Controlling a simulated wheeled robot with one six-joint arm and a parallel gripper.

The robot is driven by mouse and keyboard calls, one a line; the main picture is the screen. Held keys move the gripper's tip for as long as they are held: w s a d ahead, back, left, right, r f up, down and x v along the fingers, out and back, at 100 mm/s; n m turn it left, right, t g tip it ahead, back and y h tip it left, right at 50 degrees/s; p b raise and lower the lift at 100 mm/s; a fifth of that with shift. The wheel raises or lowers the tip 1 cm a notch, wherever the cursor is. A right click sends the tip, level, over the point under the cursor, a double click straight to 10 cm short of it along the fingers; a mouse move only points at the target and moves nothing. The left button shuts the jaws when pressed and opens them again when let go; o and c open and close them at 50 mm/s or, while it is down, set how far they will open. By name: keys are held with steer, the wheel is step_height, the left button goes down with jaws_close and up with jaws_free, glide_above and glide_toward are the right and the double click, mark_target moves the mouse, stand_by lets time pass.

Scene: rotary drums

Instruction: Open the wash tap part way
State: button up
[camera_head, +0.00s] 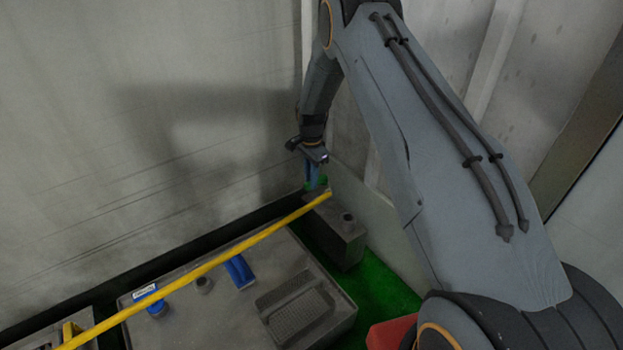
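My gripper (313,156) hangs down from my arm at the centre of the picture, close to the back wall. Just below it is a small blue upright part (312,175), in front of a green patch and near the end of a yellow bar. The gripper is at or very near the top of this blue part. I cannot tell whether it touches it, or whether the fingers are open or shut. No label shows which part is the wash tap. Two other blue fittings, one at left with a white label (146,293) and one nearer the middle (240,271), sit on a grey block.
The yellow bar (195,272) runs diagonally above the grey block (225,325). A grey box with a round stub (340,238) stands right of the block, on a green floor (385,292). A red object (390,334) is at the bottom. The wall is close behind.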

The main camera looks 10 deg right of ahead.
jaws_close()
steer(key=shift+s+d+n+p, duration=0.5)
steer(key=shift+n+p, duration=0.2)
steer(key=shift+n, duration=0.8)
steer(key=shift+s+d+n+p, duration=0.5)
steer(key=shift+n+p, duration=0.15)
steer(key=shift+n, duration=0.85)
steer(key=shift+s+d+n+p, duration=0.5)
steer(key=shift+n+p, duration=0.2)
steer(key=shift+n, duration=0.8)
steer(key=o, duration=0.7)
jaws_free()
steer(key=shift+r, duration=0.1)
